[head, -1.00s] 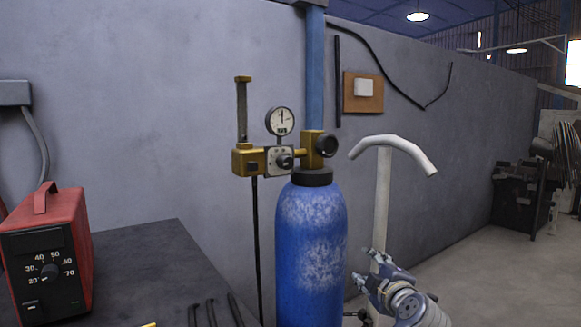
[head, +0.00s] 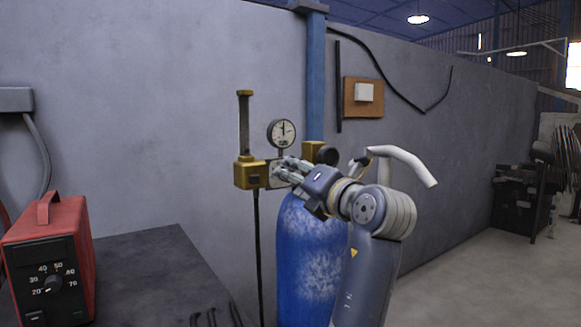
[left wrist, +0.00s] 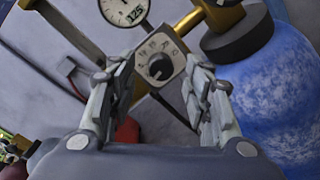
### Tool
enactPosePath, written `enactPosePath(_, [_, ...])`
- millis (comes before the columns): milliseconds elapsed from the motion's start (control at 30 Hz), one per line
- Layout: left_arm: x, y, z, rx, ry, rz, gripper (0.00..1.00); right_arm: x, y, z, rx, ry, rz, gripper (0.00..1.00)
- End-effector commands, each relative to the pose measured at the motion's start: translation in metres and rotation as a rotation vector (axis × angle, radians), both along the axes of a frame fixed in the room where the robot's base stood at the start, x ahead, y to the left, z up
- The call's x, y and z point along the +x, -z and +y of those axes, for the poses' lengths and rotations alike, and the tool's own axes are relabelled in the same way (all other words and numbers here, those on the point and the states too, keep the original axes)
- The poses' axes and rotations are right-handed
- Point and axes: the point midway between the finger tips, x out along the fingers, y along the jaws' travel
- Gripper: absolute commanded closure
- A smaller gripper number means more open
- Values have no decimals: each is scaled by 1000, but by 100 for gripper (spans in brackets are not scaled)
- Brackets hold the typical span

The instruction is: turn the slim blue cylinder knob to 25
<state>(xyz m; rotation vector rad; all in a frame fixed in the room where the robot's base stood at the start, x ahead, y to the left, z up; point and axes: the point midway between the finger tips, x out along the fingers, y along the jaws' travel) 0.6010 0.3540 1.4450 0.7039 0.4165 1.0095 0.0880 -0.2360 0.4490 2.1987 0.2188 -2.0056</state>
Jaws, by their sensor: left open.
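The blue cylinder (head: 312,255) stands upright beside the dark table, with a brass regulator (head: 247,174) on top. The knob (left wrist: 159,68) is small, round and black, on a pale square plate (left wrist: 176,82) with printed numbers. In the left wrist view it sits between the open fingers, apart from them. The pointer setting is too small to read surely. My left gripper (head: 283,172) is open in front of the plate and hides the knob in the head view; it also shows in the left wrist view (left wrist: 158,85). My right gripper is not in view.
A round gauge (head: 281,133) sits just above the plate, and a black handwheel (head: 327,155) is to its right. A red box with its own dial (head: 48,262) stands on the dark table (head: 150,270). A white curved handle (head: 405,162) is behind my arm.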

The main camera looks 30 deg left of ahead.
Motion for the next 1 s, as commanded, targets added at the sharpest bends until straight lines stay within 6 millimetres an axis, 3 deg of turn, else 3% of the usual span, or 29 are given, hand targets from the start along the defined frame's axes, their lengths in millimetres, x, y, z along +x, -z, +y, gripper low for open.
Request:
enactPosePath(200, [13, -1, 23, 1, -1, 3, 55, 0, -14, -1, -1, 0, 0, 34])
enactPosePath(567, [16, 1, 28, -1, 1, 2, 55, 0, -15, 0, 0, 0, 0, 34])
enactPosePath(767, [16, 1, 28, 0, 2, 2, 98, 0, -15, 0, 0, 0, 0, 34])
enactPosePath(1000, [16, 1, 27, 2, 2, 7, 98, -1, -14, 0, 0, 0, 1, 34])
